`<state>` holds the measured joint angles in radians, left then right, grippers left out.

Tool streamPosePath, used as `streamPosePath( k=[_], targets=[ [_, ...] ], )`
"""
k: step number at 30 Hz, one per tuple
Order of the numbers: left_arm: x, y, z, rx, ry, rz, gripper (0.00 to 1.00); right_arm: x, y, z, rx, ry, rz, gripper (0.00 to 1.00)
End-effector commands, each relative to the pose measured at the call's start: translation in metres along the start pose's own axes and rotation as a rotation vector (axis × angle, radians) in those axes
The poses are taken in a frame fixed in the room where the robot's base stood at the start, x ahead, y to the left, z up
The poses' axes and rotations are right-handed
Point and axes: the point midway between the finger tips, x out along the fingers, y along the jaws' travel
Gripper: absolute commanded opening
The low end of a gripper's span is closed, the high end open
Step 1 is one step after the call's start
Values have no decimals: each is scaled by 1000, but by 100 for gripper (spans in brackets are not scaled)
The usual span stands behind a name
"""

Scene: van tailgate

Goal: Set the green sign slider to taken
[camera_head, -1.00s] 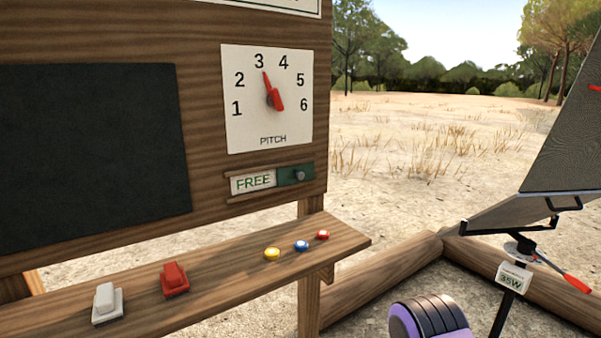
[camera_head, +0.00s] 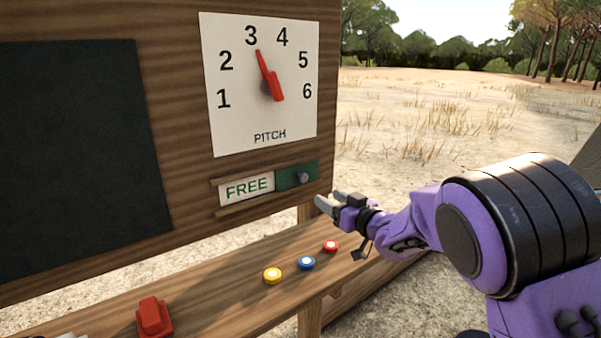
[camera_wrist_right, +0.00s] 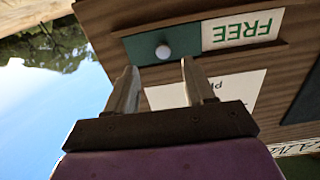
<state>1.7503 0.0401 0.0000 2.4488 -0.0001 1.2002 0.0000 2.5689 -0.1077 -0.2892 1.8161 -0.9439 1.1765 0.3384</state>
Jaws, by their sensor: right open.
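The green slider (camera_head: 297,176) sits at the right end of its wooden rails on the board, with a round grey knob (camera_head: 303,178) on it. Left of it the white panel (camera_head: 246,188) reads FREE. In the right wrist view the slider (camera_wrist_right: 140,50) and its pale knob (camera_wrist_right: 163,51) appear upside down, ahead of the fingers. My right gripper (camera_head: 328,203) is open and empty, just right of and below the slider in the head view, apart from the knob. In the wrist view its fingers (camera_wrist_right: 156,80) point toward the knob. My left gripper is out of view.
A white pitch dial (camera_head: 233,120) with a red pointer (camera_head: 270,80) is above the slider. Open ground lies right of the board.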

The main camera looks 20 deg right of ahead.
Motion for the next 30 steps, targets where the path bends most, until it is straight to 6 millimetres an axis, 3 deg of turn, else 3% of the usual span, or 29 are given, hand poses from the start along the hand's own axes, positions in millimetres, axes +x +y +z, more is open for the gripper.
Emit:
streamPosePath(
  k=[3,7,13,18,29,30],
  targets=[
    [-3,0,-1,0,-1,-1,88,4,-1,-16,-22,15,-14,53],
    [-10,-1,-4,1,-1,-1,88,20,-4,-21,-25,18,-15,53],
    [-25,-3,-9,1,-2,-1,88,71,-4,-19,-23,14,-15,53],
    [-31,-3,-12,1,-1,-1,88,99,-2,-16,-19,12,-13,53],
    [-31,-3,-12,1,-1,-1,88,107,-2,-14,-19,12,-12,53],
    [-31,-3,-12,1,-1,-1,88,107,-2,-14,-19,12,-12,40]
  ],
)
